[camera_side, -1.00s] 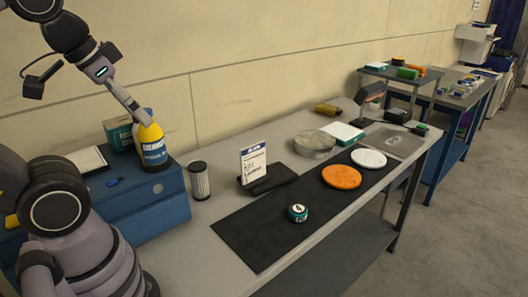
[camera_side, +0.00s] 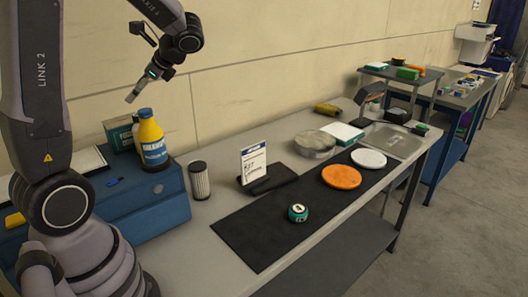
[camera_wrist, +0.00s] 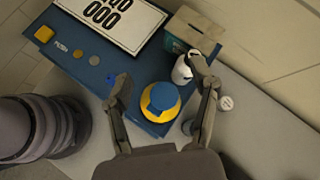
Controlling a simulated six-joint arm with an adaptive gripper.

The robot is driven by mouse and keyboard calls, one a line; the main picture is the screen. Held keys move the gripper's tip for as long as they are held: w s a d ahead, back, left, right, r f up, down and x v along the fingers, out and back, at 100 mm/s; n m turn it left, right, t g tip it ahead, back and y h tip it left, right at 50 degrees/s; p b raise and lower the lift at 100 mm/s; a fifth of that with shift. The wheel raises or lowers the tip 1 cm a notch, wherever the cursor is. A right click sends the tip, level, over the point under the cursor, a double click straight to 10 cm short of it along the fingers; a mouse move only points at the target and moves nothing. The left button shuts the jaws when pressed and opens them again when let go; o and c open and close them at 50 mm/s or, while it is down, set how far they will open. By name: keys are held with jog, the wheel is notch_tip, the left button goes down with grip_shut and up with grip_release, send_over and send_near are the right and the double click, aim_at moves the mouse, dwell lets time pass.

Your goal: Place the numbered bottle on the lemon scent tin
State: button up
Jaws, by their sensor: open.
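A yellow bottle with a blue label (camera_side: 152,143) stands upright on the blue drawer cabinet; I cannot read a number on it. From above in the wrist view, the yellow bottle (camera_wrist: 160,97) shows a blue cap between and beyond my fingers. My gripper (camera_side: 131,97) is open and empty, above and slightly left of the bottle, apart from it. The wrist view shows both spread fingers of my gripper (camera_wrist: 160,82). A small round teal tin with a white label (camera_side: 298,213) sits on the black mat; its scent lettering is too small to read.
The black mat (camera_side: 255,225) also holds an orange disc (camera_side: 342,176) and a white disc (camera_side: 368,158). A dark ribbed cylinder (camera_side: 200,180) and a sign (camera_side: 254,163) stand between cabinet and mat. A teal box (camera_side: 118,133) stands behind the bottle.

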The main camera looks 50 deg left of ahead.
aim_at(137, 115)
jog(key=w+a+f+m+g+y, duration=0.1)
jog(key=a+f, duration=0.1)
jog(key=f, duration=0.1)
jog(key=a+f+m+y, duration=0.1)
jog(key=a+f, duration=0.2)
jog(key=w+a+f+m+g, duration=0.1)
jog(key=a+f, duration=0.1)
jog(key=shift+w+a+f+m+g+y, duration=0.15)
jog(key=shift+w+f+m+g+y, duration=0.15)
jog(key=shift+w+f+m+y, duration=0.1)
jog(key=shift+x, duration=1.15)
jog(key=shift+s+a+f, duration=0.25)
jog(key=shift+f, duration=0.1)
grip_shut()
